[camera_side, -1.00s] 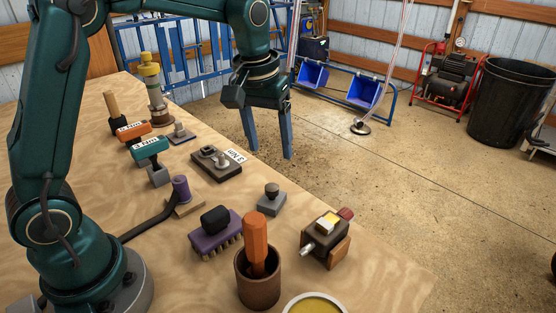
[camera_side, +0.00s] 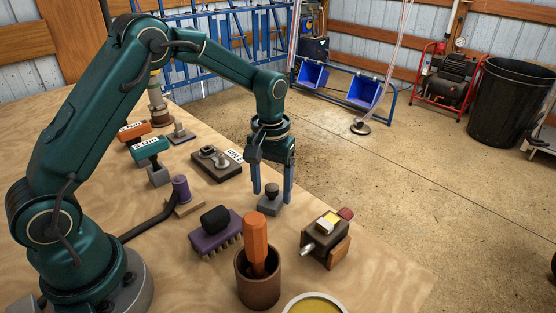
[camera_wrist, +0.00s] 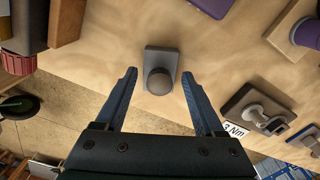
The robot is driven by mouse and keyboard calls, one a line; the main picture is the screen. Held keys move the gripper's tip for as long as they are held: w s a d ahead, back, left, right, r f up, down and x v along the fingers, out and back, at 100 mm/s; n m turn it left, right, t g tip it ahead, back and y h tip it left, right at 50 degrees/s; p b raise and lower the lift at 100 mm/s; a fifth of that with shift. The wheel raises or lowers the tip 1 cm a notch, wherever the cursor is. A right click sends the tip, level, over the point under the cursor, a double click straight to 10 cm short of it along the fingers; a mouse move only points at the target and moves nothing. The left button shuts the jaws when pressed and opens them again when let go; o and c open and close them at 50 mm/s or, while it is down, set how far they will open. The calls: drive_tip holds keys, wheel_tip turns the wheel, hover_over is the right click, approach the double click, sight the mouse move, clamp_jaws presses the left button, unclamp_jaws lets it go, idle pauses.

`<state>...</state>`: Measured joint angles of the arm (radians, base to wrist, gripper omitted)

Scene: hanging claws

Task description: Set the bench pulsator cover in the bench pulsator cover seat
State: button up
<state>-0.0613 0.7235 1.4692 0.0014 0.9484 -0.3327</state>
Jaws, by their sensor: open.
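A small grey block with a dark round knob, which looks like the bench pulsator cover (camera_side: 270,207), sits upright on the bench. It also shows in the wrist view (camera_wrist: 160,56). My gripper (camera_side: 272,197) is open and points down over it, also in the wrist view (camera_wrist: 158,75). The knob lies between the two blue fingertips, with a gap on each side. A dark plate with raised fittings, possibly the bench pulsator cover seat (camera_side: 230,175), lies behind and left of the gripper. It shows at right in the wrist view (camera_wrist: 238,101), beside a "3 Nm" label.
A purple brush (camera_side: 214,242), a brown cup with an orange-handled tool (camera_side: 258,288) and a dark device with a red knob (camera_side: 328,246) stand nearby in front. A purple-topped post (camera_side: 181,190) stands to the left. The bench's edge runs close behind the gripper.

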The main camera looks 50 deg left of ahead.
sight(269, 185)
clamp_jaws()
drive_tip(key=shift+r, duration=0.15)
drive_tip(key=shift+w+r, duration=0.1)
drive_tip(key=shift+r, duration=0.2)
drive_tip(key=r, duration=0.4)
drive_tip(key=shift+a, duration=0.3)
drive_tip(key=s+a+r, duration=0.5)
drive_tip(key=a+r, duration=0.1)
drive_tip(key=a, duration=0.3)
drive_tip(key=shift+s+a, duration=0.3)
drive_tip(key=shift+a, duration=0.05)
drive_tip(key=shift+r, duration=0.1)
